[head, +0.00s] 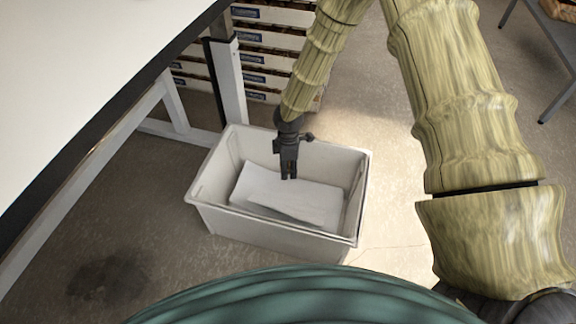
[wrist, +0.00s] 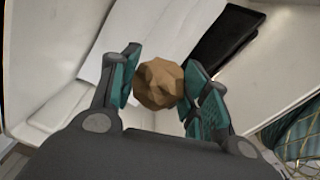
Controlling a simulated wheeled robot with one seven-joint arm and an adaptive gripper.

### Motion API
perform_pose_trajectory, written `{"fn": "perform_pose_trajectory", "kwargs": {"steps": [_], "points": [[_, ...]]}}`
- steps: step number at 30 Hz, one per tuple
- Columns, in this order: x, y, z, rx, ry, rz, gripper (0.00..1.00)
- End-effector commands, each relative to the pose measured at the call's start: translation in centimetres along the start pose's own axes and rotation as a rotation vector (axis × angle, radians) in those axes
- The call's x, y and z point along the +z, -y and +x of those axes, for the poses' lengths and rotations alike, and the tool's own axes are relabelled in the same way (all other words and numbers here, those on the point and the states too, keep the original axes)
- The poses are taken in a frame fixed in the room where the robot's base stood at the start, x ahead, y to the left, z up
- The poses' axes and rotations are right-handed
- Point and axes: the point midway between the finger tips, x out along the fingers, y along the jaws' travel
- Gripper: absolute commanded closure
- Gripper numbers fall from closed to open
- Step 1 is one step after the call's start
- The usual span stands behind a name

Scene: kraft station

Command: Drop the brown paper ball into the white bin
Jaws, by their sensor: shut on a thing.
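The brown paper ball (wrist: 158,83) is a crumpled, faceted lump between the two fingers of my gripper (wrist: 163,88) in the wrist view. My gripper is shut on it. In the head view my gripper (head: 289,172) points down over the white bin (head: 212,160), inside its rim outline; the ball cannot be made out there. The bin is an open rectangular tub on the floor. White sheets (head: 290,194) lie in it, and they also show in the wrist view (wrist: 125,30).
A white table (head: 90,70) with a dark edge stands at the left, its leg (head: 228,85) close behind the bin. Shelves of stacked boxes (head: 265,62) stand behind. A dark flat shape (wrist: 226,40) shows near the bin wall in the wrist view. The floor left of the bin is clear.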

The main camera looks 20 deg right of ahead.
Motion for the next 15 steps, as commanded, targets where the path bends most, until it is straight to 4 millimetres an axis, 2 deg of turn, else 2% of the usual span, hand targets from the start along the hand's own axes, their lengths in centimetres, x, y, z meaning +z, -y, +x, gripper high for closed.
{"fn": "perform_pose_trajectory", "kwargs": {"steps": [3, 13, 14, 15], "points": [[-0.03, -0.02, 0.95, 0.0, 0.0, -0.001, 0.65], [-0.03, -0.01, 1.0, 0.0, 0.0, -0.001, 0.65], [-0.03, -0.01, 1.0, 0.0, 0.0, -0.001, 0.49], [-0.03, 0.0, 1.0, 0.0, 0.0, -0.001, 0.41]]}}
